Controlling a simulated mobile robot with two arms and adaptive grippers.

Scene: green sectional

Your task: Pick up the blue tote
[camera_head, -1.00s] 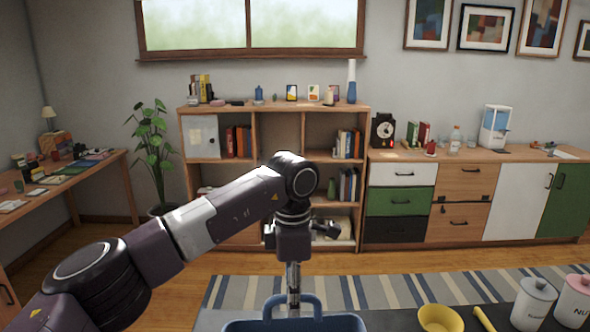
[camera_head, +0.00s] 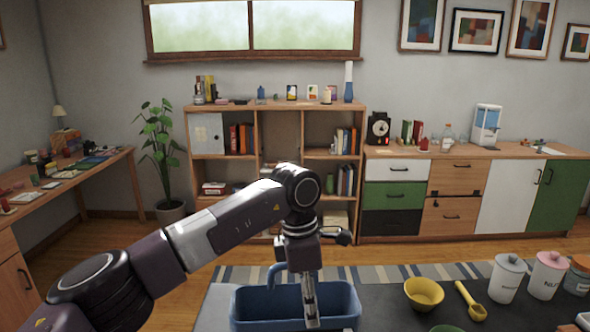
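The blue tote (camera_head: 250,312) stands on a dark surface at the bottom centre of the head view. Its arched handle rises at the left of my gripper, and my arm hides part of it. My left gripper (camera_head: 311,318) points down from above, overlapping the tote's right-hand half in the picture. Its fingers show edge-on as a narrow strip, so I cannot tell how far apart they are or whether they touch the tote. My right gripper is out of view.
The dark surface (camera_head: 392,305) also bears a yellow bowl (camera_head: 423,294), a yellow scoop (camera_head: 470,300), a white canister (camera_head: 507,278) and a pink-lidded canister (camera_head: 547,275) to the right. A green rim (camera_head: 446,329) shows at the bottom edge. A striped rug (camera_head: 375,272) lies behind.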

